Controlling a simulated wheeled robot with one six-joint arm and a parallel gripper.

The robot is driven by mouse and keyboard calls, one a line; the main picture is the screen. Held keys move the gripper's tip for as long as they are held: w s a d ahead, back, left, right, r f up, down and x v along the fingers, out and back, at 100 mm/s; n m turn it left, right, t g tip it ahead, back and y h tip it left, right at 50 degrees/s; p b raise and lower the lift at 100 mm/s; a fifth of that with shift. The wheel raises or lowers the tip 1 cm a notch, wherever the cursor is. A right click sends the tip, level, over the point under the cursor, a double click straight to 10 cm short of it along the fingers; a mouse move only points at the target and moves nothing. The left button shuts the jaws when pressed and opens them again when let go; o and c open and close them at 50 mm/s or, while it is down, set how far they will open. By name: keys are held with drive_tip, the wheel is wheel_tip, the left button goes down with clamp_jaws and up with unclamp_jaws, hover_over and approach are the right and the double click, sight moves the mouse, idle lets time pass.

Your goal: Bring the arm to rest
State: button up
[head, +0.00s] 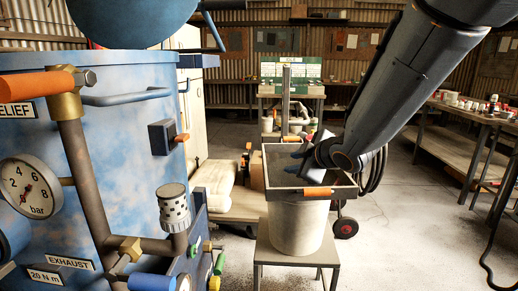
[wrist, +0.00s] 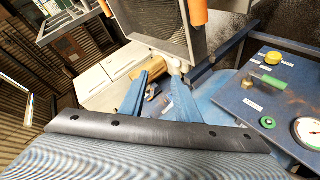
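My gripper (head: 292,161) is at the end of my arm, which reaches in from the upper right in the head view. It points left, above or in front of the framed sieve (head: 314,191); I cannot tell whether they touch. In the wrist view two blue fingers (wrist: 158,76) stand apart with nothing visible held between them. The sieve has orange handles and sits on a pale bucket (head: 297,229) on a small stool (head: 285,255). Its mesh (wrist: 172,22) shows at the top of the wrist view.
The blue blast pot (head: 125,125) fills the left, with a pressure gauge (head: 30,187), pipes and an orange-handled valve. The wrist view shows a blue control panel (wrist: 272,105) at right. A workbench (head: 460,150) stands at far right.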

drive_tip(key=s+d+f+m+g+h+p, duration=0.1)
drive_tip(key=s+d+f+m+g+h, duration=0.25)
drive_tip(key=s+d+f+m, duration=0.35)
drive_tip(key=s+f+m+g+p, duration=0.1)
drive_tip(key=s+m+g, duration=0.1)
drive_tip(key=s, duration=0.6)
drive_tip(key=s+d+f+m+g, duration=0.1)
drive_tip(key=s+f+m+g, duration=0.1)
drive_tip(key=s, duration=0.6)
drive_tip(key=s+d+f+m+g+h+p, duration=0.1)
drive_tip(key=s+m+g, duration=0.3)
drive_tip(key=s, duration=0.4)
drive_tip(key=shift+s+f+p, duration=0.15)
drive_tip(key=shift+s+p, duration=0.15)
drive_tip(key=shift+d, duration=0.1)
